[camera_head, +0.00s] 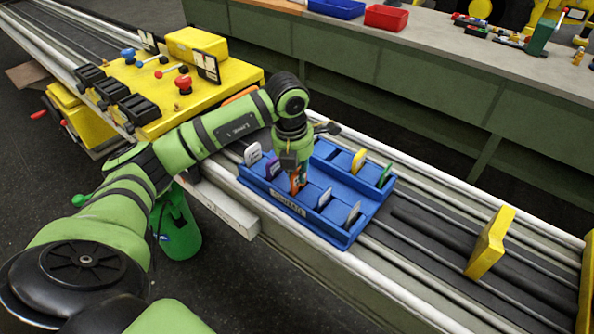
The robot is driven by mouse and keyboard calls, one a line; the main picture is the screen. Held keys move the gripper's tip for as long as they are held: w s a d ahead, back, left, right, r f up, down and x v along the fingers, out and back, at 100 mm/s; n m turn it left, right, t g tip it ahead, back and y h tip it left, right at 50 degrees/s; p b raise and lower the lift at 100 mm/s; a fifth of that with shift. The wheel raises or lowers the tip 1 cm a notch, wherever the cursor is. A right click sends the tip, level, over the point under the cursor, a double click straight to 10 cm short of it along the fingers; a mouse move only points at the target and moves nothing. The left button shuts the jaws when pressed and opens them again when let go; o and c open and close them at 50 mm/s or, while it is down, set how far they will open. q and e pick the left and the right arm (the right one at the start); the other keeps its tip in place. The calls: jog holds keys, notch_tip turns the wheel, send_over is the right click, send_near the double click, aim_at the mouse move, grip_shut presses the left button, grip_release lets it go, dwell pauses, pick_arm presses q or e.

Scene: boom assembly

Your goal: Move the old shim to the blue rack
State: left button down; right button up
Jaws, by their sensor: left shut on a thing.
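The blue rack (343,236) lies on the rail bench in the middle of the view. Several thin shims of different colours stand in its slots, among them a yellow one (359,160), a green one (384,175) and a white one (324,198). My left gripper (297,184) points down over the rack's left part. It is shut on an orange shim (295,183), low at the rack's front row. The gripper hides part of the shim and the slots behind it. I cannot tell whether the shim sits in a slot. My right gripper is not in view.
A yellow control box (190,100) with levers and black holders stands to the left. A yellow upright block (490,243) stands on the rails at right. A green bench (420,90) with blue (337,8) and red bins (386,17) runs along the back.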

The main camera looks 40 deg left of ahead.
pick_arm(q)
jog(key=c, duration=1.2)
grip_release()
jog(key=r, duration=0.4)
jog(key=s+r, duration=0.1)
jog(key=r, duration=0.7)
jog(key=shift+s+a, duration=0.1)
jog(key=shift+s, duration=0.15)
